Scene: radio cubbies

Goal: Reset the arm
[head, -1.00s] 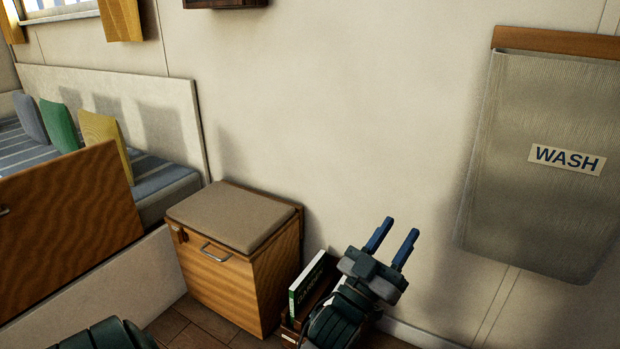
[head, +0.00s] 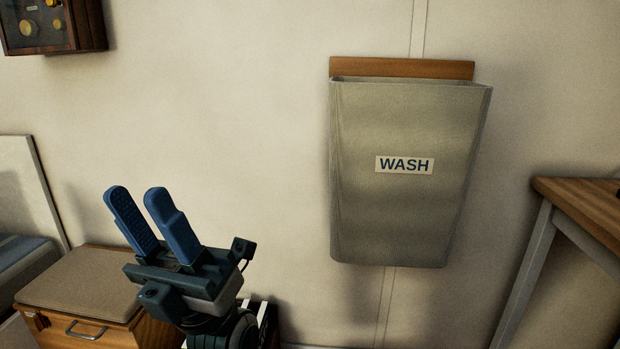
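My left gripper (head: 142,192) is in the lower left of the head view, with its two blue fingers pointing up and a little left. The fingers stand apart with nothing between them. It is in front of the bare wall, left of the grey WASH bag (head: 408,215). My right gripper is not in the head view.
A wooden box with a padded lid (head: 85,280) stands at the lower left, partly behind my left arm. A wooden table with grey legs (head: 585,203) is at the right. A dark wall case (head: 50,27) hangs at the upper left. The wall between is clear.

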